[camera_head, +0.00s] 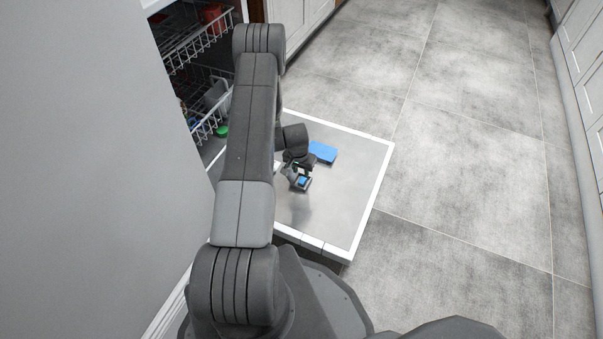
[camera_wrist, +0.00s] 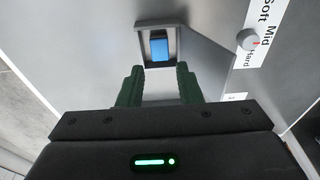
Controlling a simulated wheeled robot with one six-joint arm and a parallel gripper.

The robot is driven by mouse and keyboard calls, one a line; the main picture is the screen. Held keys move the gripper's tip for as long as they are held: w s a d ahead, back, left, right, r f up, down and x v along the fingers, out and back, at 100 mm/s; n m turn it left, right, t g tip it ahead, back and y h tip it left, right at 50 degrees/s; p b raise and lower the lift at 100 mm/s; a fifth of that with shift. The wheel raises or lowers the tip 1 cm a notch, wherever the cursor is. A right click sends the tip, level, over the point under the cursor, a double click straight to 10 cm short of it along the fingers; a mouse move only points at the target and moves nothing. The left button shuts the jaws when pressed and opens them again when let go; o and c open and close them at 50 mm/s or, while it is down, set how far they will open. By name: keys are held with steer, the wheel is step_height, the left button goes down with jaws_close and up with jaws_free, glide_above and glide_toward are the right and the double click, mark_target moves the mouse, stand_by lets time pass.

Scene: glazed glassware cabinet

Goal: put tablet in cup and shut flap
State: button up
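The blue tablet (camera_wrist: 159,46) lies inside the cup (camera_wrist: 142,42), a grey recess in the inner face of the lowered door, in the wrist view. It also shows as a small blue block in the head view (camera_head: 303,182). The flap (camera_wrist: 205,42) is a grey plate standing open to the right of the cup. My gripper (camera_wrist: 158,71) has its two green fingers apart, with nothing between them. Its fingertips are just short of the cup's near edge. In the head view my gripper (camera_head: 301,172) is low over the door.
The lowered door (camera_head: 345,205) has a pale rim. A blue box (camera_head: 322,152) lies on it beyond my gripper. A dial (camera_wrist: 248,40) marked Soft, Mid, Hard is right of the flap. Wire racks (camera_head: 205,45) stand at the upper left. Open floor lies right.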

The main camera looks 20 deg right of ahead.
mark_target(302, 181)
step_height(302, 181, up, 8)
steer(key=a+p, duration=0.1)
steer(key=shift+s+p, duration=0.3)
steer(key=shift+s, duration=0.15)
steer(key=shift+f, duration=0.1)
steer(key=f+b, duration=0.1)
steer(key=f, duration=0.3)
steer(key=d+f+b, duration=0.1)
steer(key=f, duration=0.3)
steer(key=w+f+b, duration=0.1)
steer(key=f+b, duration=0.1)
steer(key=f, duration=0.2)
steer(key=shift+d+f, duration=0.15)
steer(key=shift+f, duration=0.15)
steer(key=shift+f+b, duration=0.15)
steer(key=shift+b, duration=0.3)
steer(key=shift+r+p, duration=0.2)
steer(key=shift+p, duration=0.1)
